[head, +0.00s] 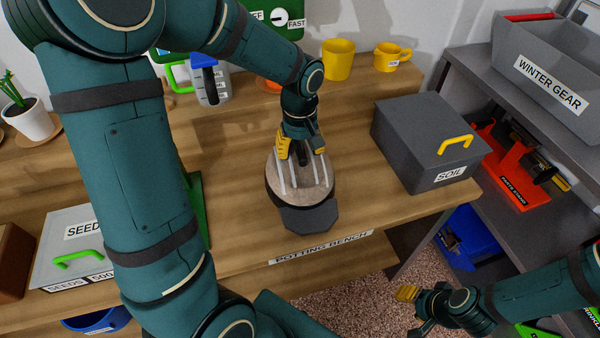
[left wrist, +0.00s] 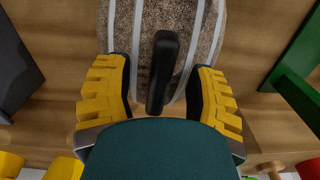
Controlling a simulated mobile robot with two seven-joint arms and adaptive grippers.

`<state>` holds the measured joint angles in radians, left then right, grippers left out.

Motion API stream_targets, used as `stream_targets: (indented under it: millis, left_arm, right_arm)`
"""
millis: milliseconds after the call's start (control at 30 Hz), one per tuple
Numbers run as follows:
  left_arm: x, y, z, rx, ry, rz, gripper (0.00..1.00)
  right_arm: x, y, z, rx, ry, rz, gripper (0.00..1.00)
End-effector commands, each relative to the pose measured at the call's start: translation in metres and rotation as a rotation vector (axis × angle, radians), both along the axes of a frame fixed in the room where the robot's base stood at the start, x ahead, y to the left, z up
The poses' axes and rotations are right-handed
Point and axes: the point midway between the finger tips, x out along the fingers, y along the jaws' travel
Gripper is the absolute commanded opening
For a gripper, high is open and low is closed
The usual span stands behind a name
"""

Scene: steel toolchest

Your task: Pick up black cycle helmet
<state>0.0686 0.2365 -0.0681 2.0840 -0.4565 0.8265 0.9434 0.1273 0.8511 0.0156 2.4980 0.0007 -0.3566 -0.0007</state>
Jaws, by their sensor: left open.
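A rounded helmet-like thing (head: 297,182) lies on the wooden bench. Its top looks speckled grey-brown with pale stripes rather than plain black; its lower rim and the peak (head: 310,217) at its front are dark. My left gripper (head: 300,152) is open, pointing down at its far edge. In the left wrist view, the yellow-padded fingers of the gripper (left wrist: 160,88) stand either side of the helmet's edge (left wrist: 202,30), with a dark bar (left wrist: 162,70) between them. I cannot tell whether they touch it. My right gripper (head: 411,311) is open and empty at the lower right.
A grey SOIL box (head: 405,140) stands right of the helmet. Yellow mugs (head: 338,60) and a measuring jug (head: 210,82) stand behind. A SEEDS box (head: 75,245) is at left. Grey shelving (head: 470,60) rises at right. The bench between helmet and SOIL box is clear.

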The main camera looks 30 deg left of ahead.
Motion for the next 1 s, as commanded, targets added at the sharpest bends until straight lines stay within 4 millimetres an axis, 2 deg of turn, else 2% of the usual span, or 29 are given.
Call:
stream_targets:
  millis: [600,667,700,767,1000]
  left_arm:
    - [0.0000,-0.0001,-0.0045,0.000,0.000,0.000,0.54]
    - [0.0000,-0.0001,-0.0045,0.000,0.000,0.000,0.33]
    - [0.0000,-0.0001,-0.0045,0.000,0.000,0.000,0.19]
    - [0.0000,-0.0001,-0.0045,0.000,0.000,0.000,0.00]
    - [-0.0001,-0.0001,-0.0048,-0.001,0.001,-0.001,0.00]
  right_arm:
    - [-0.0002,0.0000,-0.0035,0.000,0.000,0.000,0.47]
    - [-0.0002,0.0000,-0.0035,0.000,0.000,0.000,0.47]
    - [-0.0002,0.0000,-0.0035,0.000,0.000,0.000,0.47]
    - [-0.0002,0.0000,-0.0035,0.000,0.000,0.000,0.47]
    - [-0.0002,0.0000,-0.0036,0.000,0.000,0.000,0.47]
